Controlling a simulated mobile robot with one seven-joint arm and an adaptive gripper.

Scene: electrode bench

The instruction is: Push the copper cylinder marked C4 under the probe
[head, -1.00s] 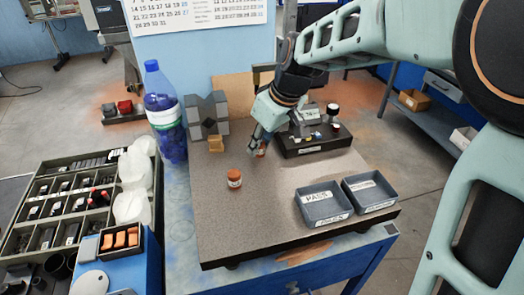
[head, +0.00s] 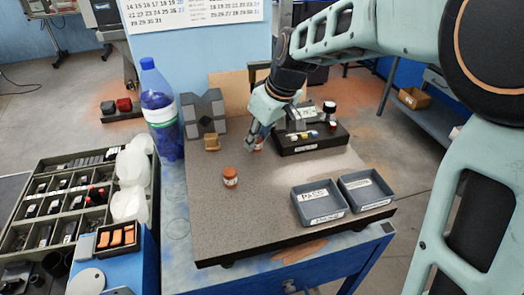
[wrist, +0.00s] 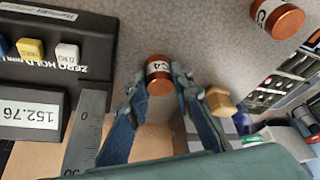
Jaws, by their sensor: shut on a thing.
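A copper cylinder (wrist: 159,75) with a white label that seems to read C4 is between my gripper's fingertips in the wrist view. My gripper (wrist: 157,88) is shut on it. In the head view my gripper (head: 257,138) is low over the grey plate, and a bit of the copper cylinder (head: 259,145) shows at its tips. The gauge (head: 313,147), a black base with buttons, stands just right of the gripper. Its display (wrist: 32,114) reads 152.76 in the wrist view. I cannot make out the probe tip clearly.
Another copper cylinder (head: 230,177) stands on the plate, nearer and left; it also shows in the wrist view (wrist: 278,18). A brass-coloured block (head: 212,142) is behind it. Two grey trays (head: 320,212) sit front right. The plate's front middle is clear.

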